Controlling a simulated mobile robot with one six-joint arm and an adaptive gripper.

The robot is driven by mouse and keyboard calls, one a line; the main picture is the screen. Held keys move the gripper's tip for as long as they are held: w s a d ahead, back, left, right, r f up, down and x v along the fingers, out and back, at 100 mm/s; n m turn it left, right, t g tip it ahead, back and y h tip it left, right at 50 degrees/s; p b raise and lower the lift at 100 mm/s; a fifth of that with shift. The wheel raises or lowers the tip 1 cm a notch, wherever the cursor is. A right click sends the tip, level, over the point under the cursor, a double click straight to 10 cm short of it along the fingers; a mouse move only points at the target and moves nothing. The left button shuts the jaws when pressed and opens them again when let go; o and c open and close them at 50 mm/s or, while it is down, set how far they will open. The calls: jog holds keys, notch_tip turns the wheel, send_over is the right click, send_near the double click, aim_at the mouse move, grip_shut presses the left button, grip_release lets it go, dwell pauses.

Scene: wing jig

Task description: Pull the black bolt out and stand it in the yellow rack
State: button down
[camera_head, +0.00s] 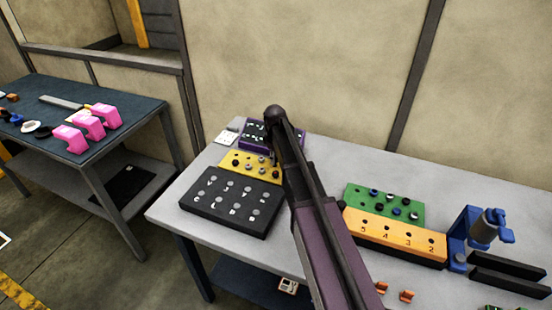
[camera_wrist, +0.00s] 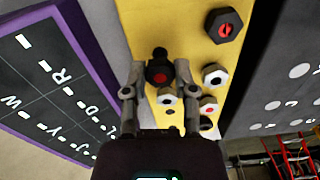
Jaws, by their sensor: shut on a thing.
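My gripper (camera_wrist: 157,78) is shut on a black bolt (camera_wrist: 158,73) with a red mark on its head; one finger stands on each side of it in the wrist view. The yellow rack (camera_wrist: 143,28) lies behind the held bolt. Whether the bolt's lower end is in a hole or clear of the rack cannot be told. Another black bolt (camera_wrist: 222,25) with a red mark stands at the rack's upper right, beside several white ones. In the head view the yellow rack (camera_head: 229,169) is on the grey table, and my arm mostly hides the gripper and held bolt.
A purple-edged board (camera_head: 247,141) is behind the yellow rack and a black lettered board (camera_head: 231,203) is in front. To the right are a green block (camera_head: 356,192), an orange numbered block (camera_head: 379,235) and a blue clamp (camera_head: 457,240). A side table (camera_head: 86,97) holds pink pieces.

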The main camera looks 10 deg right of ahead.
jog(key=shift+f+b, duration=0.6)
jog(key=shift+f, duration=0.1)
jog(key=shift+f, duration=0.1)
jog(key=shift+c, duration=1.7)
grip_release()
notch_tip(320, 180, up, 7)
jog(key=p, duration=0.7)
